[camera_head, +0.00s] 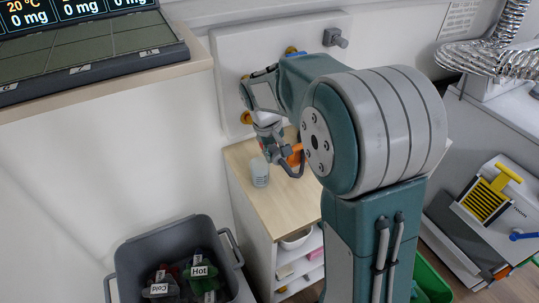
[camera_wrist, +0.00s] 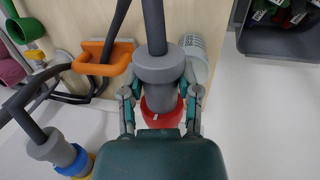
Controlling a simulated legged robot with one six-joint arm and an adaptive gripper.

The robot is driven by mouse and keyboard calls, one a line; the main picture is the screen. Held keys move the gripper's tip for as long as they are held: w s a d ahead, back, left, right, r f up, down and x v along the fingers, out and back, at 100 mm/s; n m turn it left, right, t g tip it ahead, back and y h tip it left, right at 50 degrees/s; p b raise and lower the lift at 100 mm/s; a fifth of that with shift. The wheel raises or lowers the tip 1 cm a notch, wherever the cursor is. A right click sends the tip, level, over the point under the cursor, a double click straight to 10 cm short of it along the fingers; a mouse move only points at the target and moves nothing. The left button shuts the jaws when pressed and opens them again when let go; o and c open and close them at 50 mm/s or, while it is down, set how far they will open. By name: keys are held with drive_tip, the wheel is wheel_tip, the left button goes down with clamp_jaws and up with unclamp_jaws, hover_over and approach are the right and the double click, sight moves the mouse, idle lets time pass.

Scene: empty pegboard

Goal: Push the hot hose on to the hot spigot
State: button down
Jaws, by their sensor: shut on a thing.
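My gripper (camera_wrist: 160,104) is shut on the hot hose (camera_wrist: 158,68), with a finger on each side of its end. This end has a grey collar and a red ring (camera_wrist: 162,114); a dark tube runs from the collar toward the top of the wrist view. The hot spigot cannot be made out, and whether the hose touches it is hidden behind my gripper. In the head view my gripper (camera_head: 268,135) is close to the white panel (camera_head: 228,62), partly covered by my arm. A second hose end (camera_wrist: 52,149) with a blue ring sits at lower left in the wrist view.
A wooden-topped cabinet (camera_head: 285,205) below the panel bears a pale cup (camera_head: 260,174). A grey bin (camera_head: 130,262) holds items labelled Hot and Cold. A grey fitting (camera_head: 335,38) sticks out of the panel's upper right.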

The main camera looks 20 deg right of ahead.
drive_tip(key=shift+w+d, duration=0.1)
drive_tip(key=shift+d, duration=0.7)
drive_tip(key=shift+w+a, duration=0.15)
drive_tip(key=shift+w, duration=0.1)
drive_tip(key=w+a, duration=0.2)
drive_tip(key=a, duration=0.1)
drive_tip(key=shift+w+a, duration=0.1)
drive_tip(key=shift+w, duration=0.25)
drive_tip(key=shift+w+d, duration=0.85)
drive_tip(key=shift+w, duration=0.2)
drive_tip(key=shift+w+a, duration=0.1)
drive_tip(key=shift+a, duration=0.7)
drive_tip(key=shift+d, duration=0.65)
drive_tip(key=shift+a, duration=0.1)
drive_tip(key=shift+a, duration=0.25)
